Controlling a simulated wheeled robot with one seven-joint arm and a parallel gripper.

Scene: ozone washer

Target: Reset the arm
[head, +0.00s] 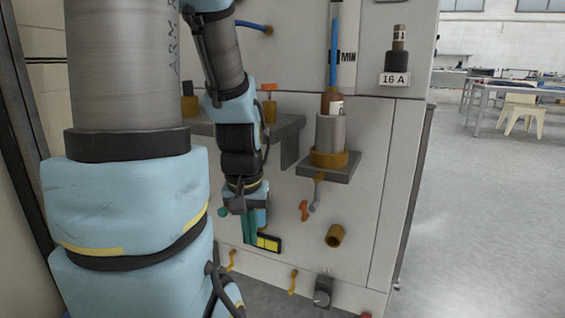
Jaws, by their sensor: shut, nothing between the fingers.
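My arm comes down in front of the washer panel (382,135), a grey upright cabinet face. My gripper (250,238) points down with its teal fingers together and nothing between them. It is in front of the lower panel, just left of a black and yellow label (269,243). From this view I cannot tell whether the fingertips touch the panel. My upper arm fills the left of the view and hides part of the cabinet.
A small shelf (330,172) holds a grey cylinder with a brown top (331,130). An orange-handled tap (304,210) and a brass pipe stub (334,236) stick out near my gripper. Yellow hooks (293,281) and a dark knob (323,291) sit lower. Open floor (480,230) lies to the right.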

